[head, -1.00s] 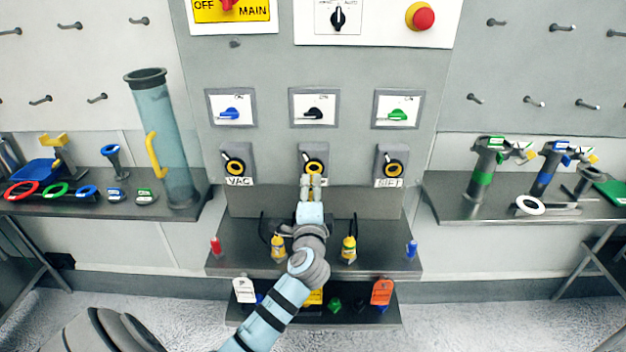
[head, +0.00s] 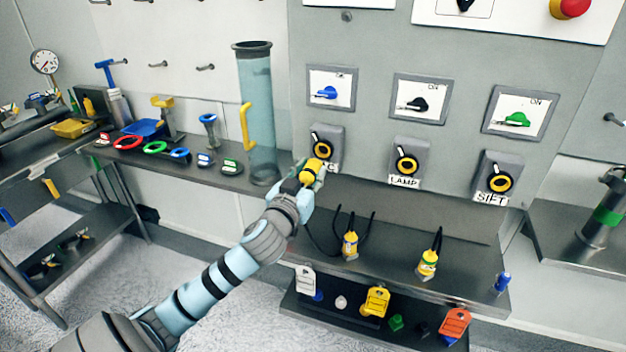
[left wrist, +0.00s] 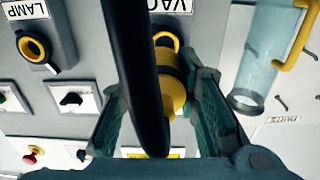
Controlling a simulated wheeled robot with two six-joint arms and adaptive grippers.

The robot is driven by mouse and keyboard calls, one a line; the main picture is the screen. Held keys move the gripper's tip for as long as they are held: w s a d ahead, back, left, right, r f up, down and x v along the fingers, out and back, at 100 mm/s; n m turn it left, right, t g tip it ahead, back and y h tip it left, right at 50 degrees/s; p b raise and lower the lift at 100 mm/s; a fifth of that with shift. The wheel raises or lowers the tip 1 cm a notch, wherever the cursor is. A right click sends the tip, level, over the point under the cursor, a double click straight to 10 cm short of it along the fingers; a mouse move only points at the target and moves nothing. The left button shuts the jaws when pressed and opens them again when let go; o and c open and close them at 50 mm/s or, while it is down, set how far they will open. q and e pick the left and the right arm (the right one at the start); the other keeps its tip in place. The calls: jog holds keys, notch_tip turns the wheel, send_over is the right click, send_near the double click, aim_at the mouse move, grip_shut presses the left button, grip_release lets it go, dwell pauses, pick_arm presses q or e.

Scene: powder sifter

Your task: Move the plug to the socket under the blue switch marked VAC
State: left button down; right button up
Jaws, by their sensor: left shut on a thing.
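My left gripper (head: 312,178) is shut on the yellow plug (head: 313,170). It holds the plug in front of the lower edge of the VAC socket (head: 322,149), partly covering the VAC label. The blue switch (head: 327,92) is on the panel above that socket. In the left wrist view the plug (left wrist: 172,88) is between the fingers, its black cable (left wrist: 135,70) crossing in front. The socket's yellow ring (left wrist: 166,40) shows just beyond the plug. I cannot tell whether they touch. My right gripper is not in view.
The LAMP socket (head: 406,161) and SIFT socket (head: 497,180) are to the right. Two more yellow plugs (head: 350,243) (head: 428,263) stand on the shelf below. A clear blue tube (head: 257,115) stands close left of the VAC socket.

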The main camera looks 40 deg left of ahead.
pick_arm(q)
jog(key=x, duration=0.3)
jog(key=shift+w+a+b, duration=0.25)
jog(key=shift+a+b, duration=0.1)
jog(key=shift+a, duration=0.1)
jog(key=shift+x, duration=0.8)
jog(key=shift+w+a+p, duration=0.2)
jog(key=shift+w+p, duration=0.15)
jog(key=shift+w, duration=0.25)
dwell(0.7)
jog(key=c, duration=1.1)
grip_release()
jog(key=v, duration=1.1)
jog(key=shift+s+d, duration=0.2)
jog(key=shift+s, duration=0.15)
